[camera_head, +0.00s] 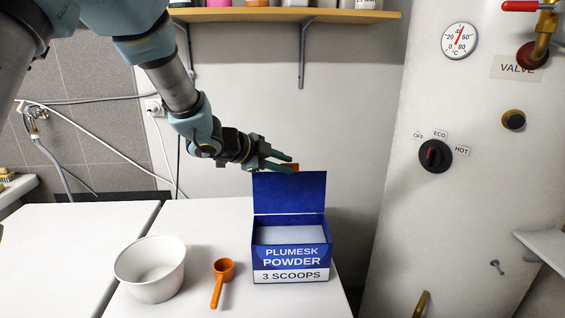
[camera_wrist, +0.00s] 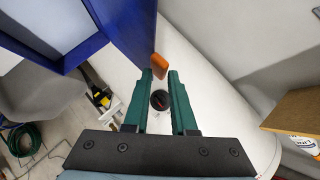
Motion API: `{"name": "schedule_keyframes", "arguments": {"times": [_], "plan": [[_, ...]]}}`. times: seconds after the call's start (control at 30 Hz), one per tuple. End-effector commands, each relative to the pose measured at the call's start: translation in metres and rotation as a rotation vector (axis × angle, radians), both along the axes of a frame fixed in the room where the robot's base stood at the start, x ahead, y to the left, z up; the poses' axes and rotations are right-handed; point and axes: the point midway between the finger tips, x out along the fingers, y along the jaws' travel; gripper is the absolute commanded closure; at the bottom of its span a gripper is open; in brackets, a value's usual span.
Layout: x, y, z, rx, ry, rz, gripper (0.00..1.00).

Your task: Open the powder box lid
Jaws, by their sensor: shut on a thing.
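The powder box (camera_head: 291,276) is blue and white, labelled "PLUMESK POWDER 3 SCOOPS", and stands on the white surface. Its blue lid (camera_head: 289,193) stands about upright at the back, and pale powder (camera_head: 290,235) shows inside. An orange tab (camera_wrist: 158,66) is at the lid's edge. My gripper (camera_head: 290,162) is at the lid's top edge, with its green fingers shut on the tab. In the wrist view, the fingertips (camera_wrist: 160,76) are on either side of the tab's near end, and the blue lid (camera_wrist: 130,35) is just left of it.
A wooden shelf (camera_head: 280,15) is above on the wall. A white tank (camera_head: 470,200) with a dial, knob and valve stands at the right.

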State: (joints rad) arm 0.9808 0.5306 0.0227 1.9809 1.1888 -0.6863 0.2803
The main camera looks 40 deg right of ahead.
Motion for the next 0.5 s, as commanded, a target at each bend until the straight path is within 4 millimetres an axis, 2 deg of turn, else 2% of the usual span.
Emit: {"name": "schedule_keyframes", "arguments": {"times": [0.07,0.1,0.23,0.27,0.5], "plan": [[-0.0001,0.0011,-0.0034,0.006,0.000,0.000,1.00],[-0.0001,0.0012,-0.0035,0.006,0.000,0.000,0.73],[-0.0001,0.0011,-0.0031,0.006,0.000,0.000,0.59],[-0.0001,0.0010,-0.0030,0.005,0.000,0.001,0.56],[0.0000,0.0012,-0.0016,0.004,0.000,0.000,0.56]]}}
